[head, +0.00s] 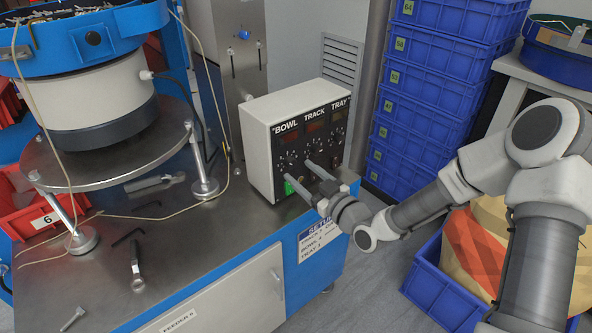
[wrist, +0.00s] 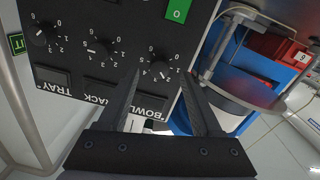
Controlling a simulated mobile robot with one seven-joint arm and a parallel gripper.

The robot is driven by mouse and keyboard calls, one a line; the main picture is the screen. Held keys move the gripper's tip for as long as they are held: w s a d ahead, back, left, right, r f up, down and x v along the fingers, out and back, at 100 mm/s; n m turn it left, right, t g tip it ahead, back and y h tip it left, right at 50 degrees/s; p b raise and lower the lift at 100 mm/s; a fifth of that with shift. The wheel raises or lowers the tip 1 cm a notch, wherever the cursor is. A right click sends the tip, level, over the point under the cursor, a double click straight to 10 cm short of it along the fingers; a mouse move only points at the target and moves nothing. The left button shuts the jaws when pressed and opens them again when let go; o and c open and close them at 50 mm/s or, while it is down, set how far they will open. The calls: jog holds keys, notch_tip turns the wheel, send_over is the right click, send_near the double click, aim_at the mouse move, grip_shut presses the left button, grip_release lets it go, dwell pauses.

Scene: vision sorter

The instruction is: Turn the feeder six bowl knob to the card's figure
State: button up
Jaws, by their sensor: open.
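The white control box (head: 262,150) stands on the metal bench with a black panel lettered BOWL, TRACK and TRAY. The bowl knob (wrist: 158,69) is black, inside a ring of white figures, and looks upside down in the wrist view. Its pointer mark seems to lie toward the lower right there; the exact figure is hard to read. My gripper (head: 302,173) is open in front of the panel. In the wrist view its fingers (wrist: 162,76) appear on either side of the bowl knob, without visible contact. The setup card (head: 317,236) is on the bench front; its figures are too small to read.
The track knob (wrist: 100,47) and tray knob (wrist: 40,35) sit beside the bowl knob. A green switch (wrist: 178,10) is close to the fingers. The bowl feeder (head: 100,95) stands left. A wrench (head: 136,268) lies on the bench. Blue crates (head: 430,90) are stacked right.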

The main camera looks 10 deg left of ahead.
aim_at(293, 165)
jog(key=shift+x, duration=1.5)
jog(key=shift+c, duration=0.3)
grip_shut()
